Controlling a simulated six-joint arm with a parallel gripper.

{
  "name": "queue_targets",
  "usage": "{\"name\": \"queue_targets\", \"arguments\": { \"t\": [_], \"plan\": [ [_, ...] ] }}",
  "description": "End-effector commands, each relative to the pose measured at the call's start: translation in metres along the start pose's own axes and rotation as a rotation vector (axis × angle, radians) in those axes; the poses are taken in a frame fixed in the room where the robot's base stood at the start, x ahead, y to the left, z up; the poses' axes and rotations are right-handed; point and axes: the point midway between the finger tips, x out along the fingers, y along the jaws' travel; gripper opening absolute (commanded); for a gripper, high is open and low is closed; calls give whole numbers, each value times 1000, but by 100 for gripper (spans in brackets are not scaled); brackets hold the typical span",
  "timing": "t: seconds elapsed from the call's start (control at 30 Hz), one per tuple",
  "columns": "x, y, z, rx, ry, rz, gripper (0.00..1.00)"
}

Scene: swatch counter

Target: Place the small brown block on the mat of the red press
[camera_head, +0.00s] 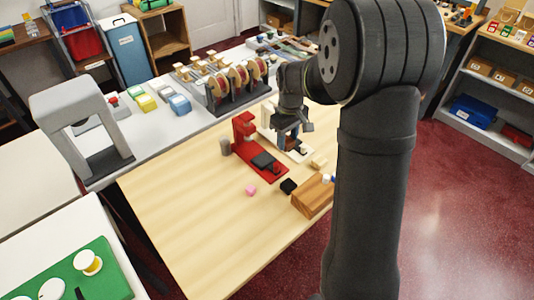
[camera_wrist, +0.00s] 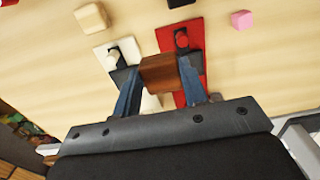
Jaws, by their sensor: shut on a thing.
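My gripper (camera_wrist: 160,75) is shut on the small brown block (camera_wrist: 159,70), held between its two blue fingers. In the head view my gripper (camera_head: 289,130) hangs over the white press (camera_head: 297,154); the block cannot be made out there. The red press (camera_head: 243,124) stands to the left of it, with a dark mat (camera_head: 264,160) on its red base. In the wrist view the red press (camera_wrist: 168,38) is partly covered by the block and a finger. A part of its dark mat (camera_wrist: 198,62) shows right of the block.
A pink block (camera_head: 251,190), a black block (camera_head: 288,186) and a beige block (camera_head: 318,162) lie on the wooden table in front of the presses. A wooden box (camera_head: 311,197) stands at the right, partly behind my arm. A grey cylinder (camera_head: 225,146) stands left of the red press.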

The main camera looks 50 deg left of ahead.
Motion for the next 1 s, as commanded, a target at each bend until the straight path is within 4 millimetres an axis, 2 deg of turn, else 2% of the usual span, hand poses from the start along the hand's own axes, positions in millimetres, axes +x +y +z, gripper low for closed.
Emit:
{"name": "queue_targets", "arguments": {
  "t": [0.03,0.2,0.33,0.57,0.8,1.0],
  "plan": [
    [8,-7,-11,-6,-2,-1,17],
    [30,-26,-43,-5,-1,0,17],
    [41,-34,-59,-3,0,0,17],
    [53,-38,-64,0,-1,-1,17],
    [84,-37,-64,0,0,0,17],
    [85,-37,-64,0,2,1,17]
  ]
}}
